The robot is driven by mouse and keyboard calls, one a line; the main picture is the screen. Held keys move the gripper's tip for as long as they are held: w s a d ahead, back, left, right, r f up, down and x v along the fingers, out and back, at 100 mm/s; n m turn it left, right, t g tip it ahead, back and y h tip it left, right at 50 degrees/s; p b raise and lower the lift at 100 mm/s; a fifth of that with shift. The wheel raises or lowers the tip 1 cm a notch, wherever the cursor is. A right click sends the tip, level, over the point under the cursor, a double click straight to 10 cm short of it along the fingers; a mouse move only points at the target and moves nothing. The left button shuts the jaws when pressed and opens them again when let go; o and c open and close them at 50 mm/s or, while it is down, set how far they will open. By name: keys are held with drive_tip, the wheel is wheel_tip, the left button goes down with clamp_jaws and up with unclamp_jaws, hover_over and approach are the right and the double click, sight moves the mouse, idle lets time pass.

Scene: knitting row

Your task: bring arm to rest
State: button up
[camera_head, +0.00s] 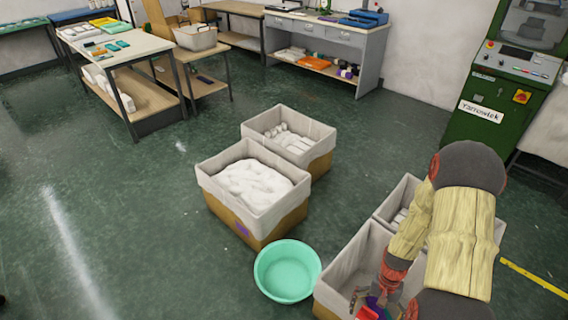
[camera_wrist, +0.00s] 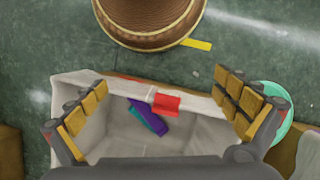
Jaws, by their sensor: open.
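My gripper (camera_wrist: 160,83) is open in the wrist view, with its yellow-padded fingers wide apart and nothing between them touching either finger. It is above a white-lined bin (camera_wrist: 212,132). In the head view my arm (camera_head: 462,245) is bent down at the right over the same lined bin (camera_head: 345,262). The gripper's fingers are partly hidden there by the arm and the frame's lower edge.
A turquoise basin (camera_head: 287,271) stands on the floor left of the bin. Two lined bins with white contents stand behind it, the nearer one (camera_head: 222,203) fuller. A green machine (camera_head: 500,95) is at the back right. Open floor lies at the left.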

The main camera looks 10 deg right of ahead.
drive_tip(key=s+a+r+n+t, duration=0.1)
drive_tip(key=a+r, duration=0.4)
drive_tip(key=r, duration=1)
drive_tip(key=s+a+r+n+t+h+p, duration=0.1)
drive_tip(key=a+r+t, duration=0.4)
drive_tip(key=r, duration=1.1)
drive_tip(key=s+a+r+n+t, duration=0.2)
drive_tip(key=a+r+n, duration=0.3)
drive_tip(key=r, duration=1.1)
drive_tip(key=shift+s+t+h+p, duration=0.15)
drive_tip(key=shift+t+h+p, duration=0.15)
drive_tip(key=shift+t+p, duration=0.1)
drive_tip(key=shift+f, duration=0.1)
